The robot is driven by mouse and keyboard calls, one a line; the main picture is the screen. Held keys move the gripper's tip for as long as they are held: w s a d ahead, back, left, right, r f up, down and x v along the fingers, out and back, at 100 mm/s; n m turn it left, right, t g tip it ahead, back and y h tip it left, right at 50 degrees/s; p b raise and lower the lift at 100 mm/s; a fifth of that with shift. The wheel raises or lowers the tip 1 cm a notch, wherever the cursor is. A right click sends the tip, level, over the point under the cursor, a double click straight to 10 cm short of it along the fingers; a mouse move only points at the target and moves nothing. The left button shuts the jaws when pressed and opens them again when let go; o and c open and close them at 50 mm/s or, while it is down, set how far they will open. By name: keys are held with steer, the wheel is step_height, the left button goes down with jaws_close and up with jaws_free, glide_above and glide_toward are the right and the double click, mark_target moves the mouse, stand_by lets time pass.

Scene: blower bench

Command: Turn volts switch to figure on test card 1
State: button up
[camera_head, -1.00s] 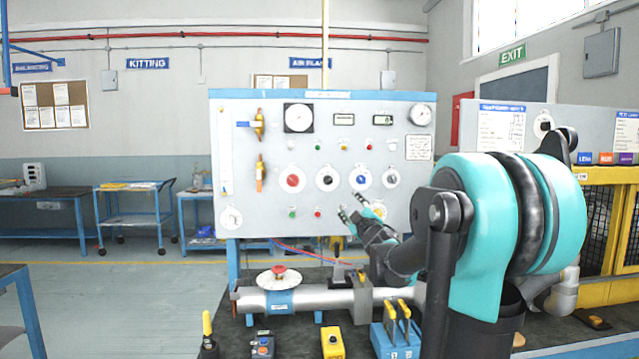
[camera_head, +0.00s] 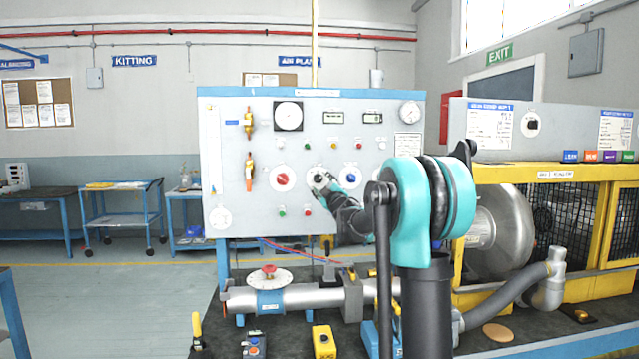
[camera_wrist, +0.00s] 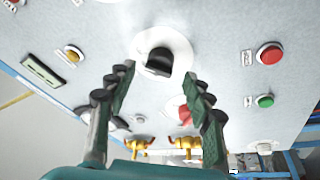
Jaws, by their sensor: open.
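A grey panel (camera_head: 240,205) carries a row of rotary knobs on white dials: a red knob (camera_head: 283,179), a black knob that my gripper mostly covers, and a blue knob (camera_head: 351,177). In the wrist view the black knob (camera_wrist: 160,62) sits on its white dial just ahead of my gripper (camera_wrist: 158,72). My open fingers flank the knob in the picture; contact is not visible. In the head view my gripper (camera_head: 322,183) is at the panel front. Printed sheets hang on the right (camera_head: 491,128) and far right (camera_head: 615,129); their figures and the knob labels are unreadable.
Orange-handled valves (camera_head: 249,172) stick out at the panel's left. A silver pipe with a red handwheel (camera_head: 268,269) runs below. A yellow-framed blower (camera_head: 505,230) stands right. Yellow (camera_head: 324,342) and dark control boxes lie on the bench front.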

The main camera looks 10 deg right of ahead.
mark_target(318, 179)
steer(key=shift+x, duration=1.3)
steer(key=shift+c, duration=0.3)
steer(key=c, duration=1.1)
steer(key=shift+n, duration=0.5)
steer(key=n, duration=0.2)
steer(key=n+g+y, duration=0.1)
steer(key=n, duration=0.1)
steer(key=shift+d+g, duration=0.1)
steer(key=shift+g, duration=0.2)
steer(key=shift+s+r+n+g, duration=0.1)
steer(key=shift+n+g, duration=0.6)
steer(key=shift+n, duration=1.7)
